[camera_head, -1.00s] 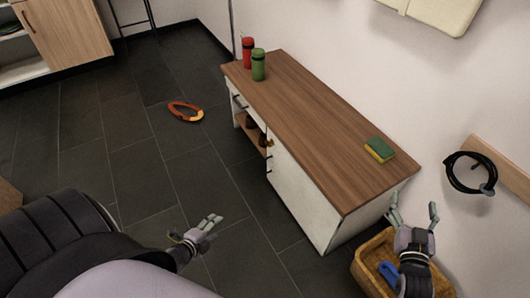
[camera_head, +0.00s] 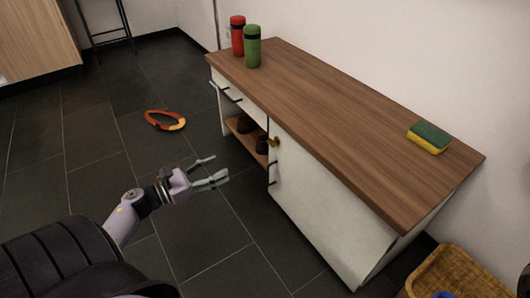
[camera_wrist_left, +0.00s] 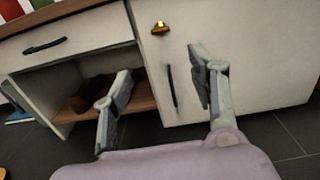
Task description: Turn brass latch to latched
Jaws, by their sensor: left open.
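The brass latch (camera_head: 273,142) is a small gold piece near the top left edge of the white cabinet door (camera_head: 315,205). It also shows in the left wrist view (camera_wrist_left: 160,28), above and beyond my fingers, above the door's dark handle (camera_wrist_left: 171,86). I cannot tell which way it is turned. My left gripper (camera_head: 220,168) is open and empty, in front of the cabinet and to the left of the latch, apart from it. In the left wrist view its two fingers (camera_wrist_left: 163,80) are spread wide. My right gripper is out of the head view.
A red bottle (camera_head: 237,36) and a green bottle (camera_head: 252,46) stand at the worktop's far end; a sponge (camera_head: 428,138) lies at its near end. A wicker basket (camera_head: 455,268) stands at lower right. Dark items sit on the open shelf.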

